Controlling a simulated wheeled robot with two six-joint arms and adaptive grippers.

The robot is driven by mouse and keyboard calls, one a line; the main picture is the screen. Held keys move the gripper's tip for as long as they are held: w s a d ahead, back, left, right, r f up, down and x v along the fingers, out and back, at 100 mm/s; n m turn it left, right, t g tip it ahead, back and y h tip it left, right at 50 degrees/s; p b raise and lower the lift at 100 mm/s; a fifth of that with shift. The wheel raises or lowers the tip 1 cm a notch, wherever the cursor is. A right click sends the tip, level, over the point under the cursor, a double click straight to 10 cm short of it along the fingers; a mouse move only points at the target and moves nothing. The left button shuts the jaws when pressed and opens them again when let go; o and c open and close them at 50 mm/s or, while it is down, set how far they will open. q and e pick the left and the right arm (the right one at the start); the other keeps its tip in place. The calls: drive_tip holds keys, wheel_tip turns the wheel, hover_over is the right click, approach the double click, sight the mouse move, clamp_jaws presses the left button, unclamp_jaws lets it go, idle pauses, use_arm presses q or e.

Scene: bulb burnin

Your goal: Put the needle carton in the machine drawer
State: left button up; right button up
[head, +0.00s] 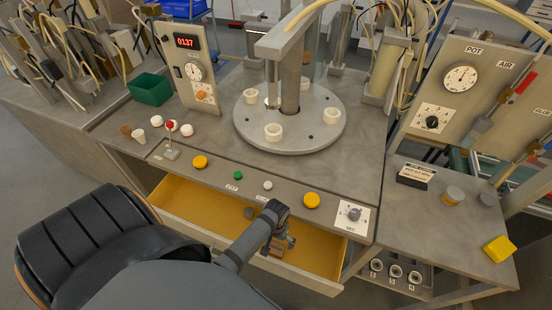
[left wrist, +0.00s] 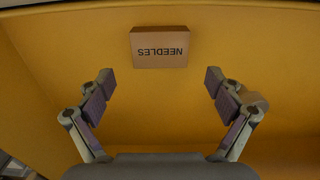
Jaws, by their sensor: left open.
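The needle carton (left wrist: 159,47), a small brown box marked NEEDLES, lies on the yellow floor of the open machine drawer (head: 190,200). In the left wrist view its label reads upside down. My left gripper (head: 279,243) is over the right part of the drawer. In the left wrist view my left gripper (left wrist: 159,82) has its fingers spread wide with nothing between them. The carton lies just beyond the fingertips, centred between them and apart from both. In the head view a brown patch by the fingers may be the carton, largely hidden. My right gripper is not in view.
Above the drawer is a panel with yellow buttons (head: 311,200) and a red-topped lever (head: 170,140). A round turntable (head: 322,139) stands behind. A black office chair (head: 100,235) is at the left.

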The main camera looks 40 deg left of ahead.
sight(276, 246)
use_arm(q)
wheel_tip(276, 246, up, 8)
idle(0.6)
